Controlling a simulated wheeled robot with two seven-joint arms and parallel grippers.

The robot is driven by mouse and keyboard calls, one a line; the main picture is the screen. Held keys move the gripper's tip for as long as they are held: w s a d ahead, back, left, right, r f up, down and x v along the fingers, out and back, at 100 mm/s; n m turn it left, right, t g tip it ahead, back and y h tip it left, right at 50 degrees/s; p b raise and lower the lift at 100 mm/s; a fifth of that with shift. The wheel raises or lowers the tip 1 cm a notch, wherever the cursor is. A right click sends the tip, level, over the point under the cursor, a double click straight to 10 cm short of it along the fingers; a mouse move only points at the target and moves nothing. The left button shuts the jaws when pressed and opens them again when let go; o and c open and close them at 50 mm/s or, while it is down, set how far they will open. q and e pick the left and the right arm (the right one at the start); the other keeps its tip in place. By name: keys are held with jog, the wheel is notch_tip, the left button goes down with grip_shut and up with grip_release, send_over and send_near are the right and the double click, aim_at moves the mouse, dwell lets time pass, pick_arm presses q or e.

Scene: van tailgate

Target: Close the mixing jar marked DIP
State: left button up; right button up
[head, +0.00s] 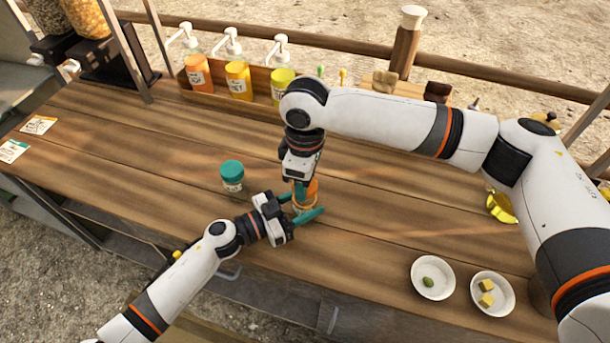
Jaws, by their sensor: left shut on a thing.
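An orange jar (313,188) stands on the wooden counter near the middle, mostly hidden by my two grippers. My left gripper (304,208) comes in from the lower left, its teal fingers shut on the lower part of the jar from both sides. My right gripper (301,190) points down over the top of the same jar. Its fingertips are partly hidden, and I cannot tell if they hold a lid. A second jar with a teal lid (232,169) stands apart to the left, lid on. I cannot read DIP on either jar.
A wooden rack of pump bottles (238,80) stands along the back. Two white bowls (432,293) (506,308) with small food pieces sit at the lower right. Two cards (38,125) (12,151) lie at the far left. The left half of the counter (140,150) is mostly clear.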

aim_at(305, 206)
jog(key=shift+f, duration=0.65)
jog(key=shift+f, duration=0.55)
